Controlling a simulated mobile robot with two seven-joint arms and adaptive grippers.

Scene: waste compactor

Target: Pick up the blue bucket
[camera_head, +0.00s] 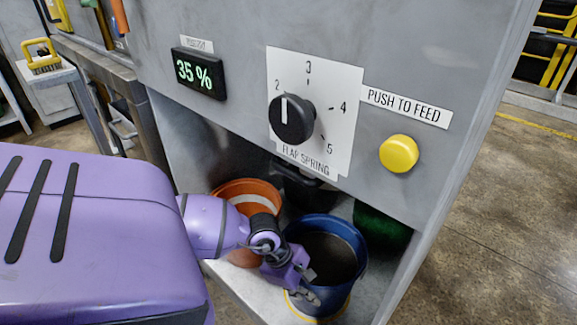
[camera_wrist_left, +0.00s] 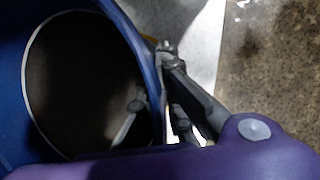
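The blue bucket (camera_head: 343,284) stands upright in the recess under the machine's front panel. Its inside looks dark. In the left wrist view the blue bucket (camera_wrist_left: 12,110) fills the left side, its rim curving down the middle. My left gripper (camera_head: 308,284) is at the bucket's near-left rim. In the left wrist view the left gripper (camera_wrist_left: 152,80) has one finger inside the bucket and one outside, with the rim between them. A gap shows between the inner finger and the wall, so it looks open. My right gripper is not in view.
An orange bucket (camera_head: 247,188) stands left of the blue one, partly behind my arm. A dark green bucket (camera_head: 383,232) is at the back right. The panel above carries a black knob (camera_head: 292,118) and yellow button (camera_head: 399,154). Floor is clear at right.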

